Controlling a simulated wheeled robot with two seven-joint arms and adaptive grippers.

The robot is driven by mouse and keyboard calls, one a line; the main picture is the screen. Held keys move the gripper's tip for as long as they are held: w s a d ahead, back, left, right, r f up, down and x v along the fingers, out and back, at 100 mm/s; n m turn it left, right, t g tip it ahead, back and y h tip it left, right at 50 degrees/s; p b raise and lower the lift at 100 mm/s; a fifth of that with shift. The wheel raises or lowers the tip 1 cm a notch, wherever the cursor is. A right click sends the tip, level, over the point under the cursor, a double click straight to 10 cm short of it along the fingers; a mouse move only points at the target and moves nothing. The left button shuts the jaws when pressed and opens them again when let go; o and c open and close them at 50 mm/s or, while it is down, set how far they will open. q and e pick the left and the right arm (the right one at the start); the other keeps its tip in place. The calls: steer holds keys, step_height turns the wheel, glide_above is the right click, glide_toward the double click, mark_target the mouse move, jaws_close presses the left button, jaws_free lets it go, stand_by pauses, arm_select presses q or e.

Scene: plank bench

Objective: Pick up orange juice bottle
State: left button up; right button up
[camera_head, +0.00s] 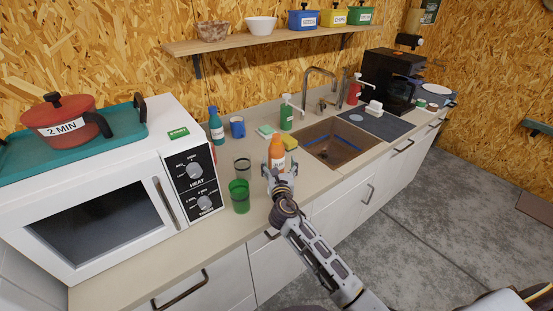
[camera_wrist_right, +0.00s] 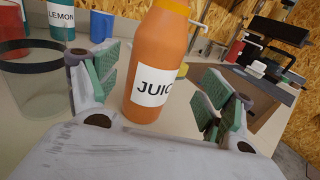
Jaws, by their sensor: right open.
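The orange juice bottle (camera_head: 277,152) stands upright on the counter, left of the sink. It has an orange body and a white label. My left gripper is not in view.
A clear glass (camera_head: 242,167) and a green glass (camera_head: 239,196) stand left of the bottle. The microwave (camera_head: 110,200) is further left. The sink (camera_head: 338,142) lies to the right. A green soap bottle (camera_head: 286,116) and a blue mug (camera_head: 237,127) stand behind.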

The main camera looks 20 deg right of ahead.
mark_target(277, 136)
steer(key=shift+w+f, duration=0.15)
steer(key=shift+w, duration=1.15)
steer(key=shift+x, duration=1.2)
steer(key=c, duration=1.5)
steer(key=shift+r+p, duration=1.05)
steer(key=shift+r, duration=4.05)
steer(key=shift+f, duration=0.1)
